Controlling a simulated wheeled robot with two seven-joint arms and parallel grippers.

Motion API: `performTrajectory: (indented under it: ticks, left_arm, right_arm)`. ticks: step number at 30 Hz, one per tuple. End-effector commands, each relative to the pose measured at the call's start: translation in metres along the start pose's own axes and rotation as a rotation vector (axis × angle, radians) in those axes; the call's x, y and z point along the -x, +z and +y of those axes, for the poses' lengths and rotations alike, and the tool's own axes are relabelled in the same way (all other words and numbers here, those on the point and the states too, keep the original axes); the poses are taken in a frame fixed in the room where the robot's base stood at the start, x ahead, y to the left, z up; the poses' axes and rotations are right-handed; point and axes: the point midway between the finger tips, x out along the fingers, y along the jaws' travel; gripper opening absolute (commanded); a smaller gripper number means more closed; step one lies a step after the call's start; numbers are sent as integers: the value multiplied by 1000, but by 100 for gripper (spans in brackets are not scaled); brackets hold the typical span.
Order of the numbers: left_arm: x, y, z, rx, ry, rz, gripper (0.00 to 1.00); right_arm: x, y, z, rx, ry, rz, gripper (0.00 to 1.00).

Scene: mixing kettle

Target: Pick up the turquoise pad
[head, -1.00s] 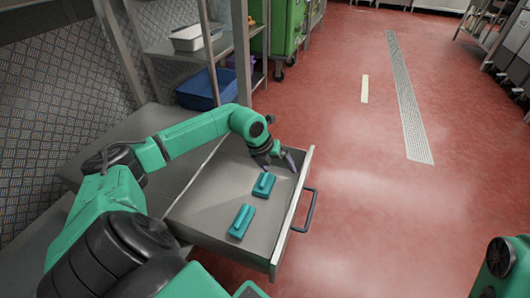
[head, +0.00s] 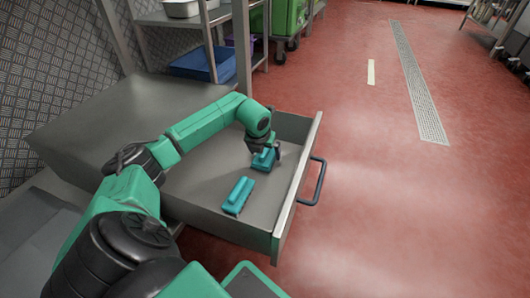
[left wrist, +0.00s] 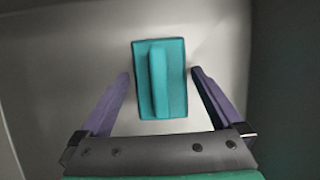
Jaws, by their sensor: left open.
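Two turquoise pads lie in an open metal drawer (head: 208,200). The far pad (head: 263,160) is right under my left gripper (head: 270,157) in the head view. The near pad (head: 238,195) lies apart from it, toward the drawer's front left. In the left wrist view, one turquoise pad (left wrist: 160,80) with a raised handle ridge lies ahead of my left gripper (left wrist: 160,83). The purple fingers are open, one on each side of the pad, with gaps between them and it. My right gripper is not in view.
The drawer's front panel with a dark handle (head: 318,182) stands to the right. A metal worktop (head: 125,120) is left of the drawer. A shelf with a blue bin (head: 203,64) and a green container (head: 288,18) are behind. Red floor at right is clear.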

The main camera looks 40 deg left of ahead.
Motion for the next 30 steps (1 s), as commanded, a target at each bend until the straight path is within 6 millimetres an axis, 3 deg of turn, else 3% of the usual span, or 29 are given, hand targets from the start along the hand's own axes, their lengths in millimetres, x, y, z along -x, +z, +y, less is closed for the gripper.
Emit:
performTrajectory:
  ticks: [6, 12, 13, 23, 26, 30]
  left_arm:
    - [-2, 1, 0, 0, 0, -1, 100]
    - [-2, 1, 0, 0, 0, -1, 24]
    - [-2, 1, 0, 0, 0, -1, 14]
    - [5, 4, 0, 0, 0, -2, 14]
    - [20, 11, 0, 0, 0, -3, 14]
    - [59, 27, 1, 0, 1, -5, 14]
  right_arm:
    - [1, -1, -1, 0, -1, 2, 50]
    - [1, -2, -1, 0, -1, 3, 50]
    - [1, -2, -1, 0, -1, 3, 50]
    - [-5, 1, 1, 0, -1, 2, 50]
    - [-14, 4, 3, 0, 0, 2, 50]
    - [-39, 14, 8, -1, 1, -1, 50]
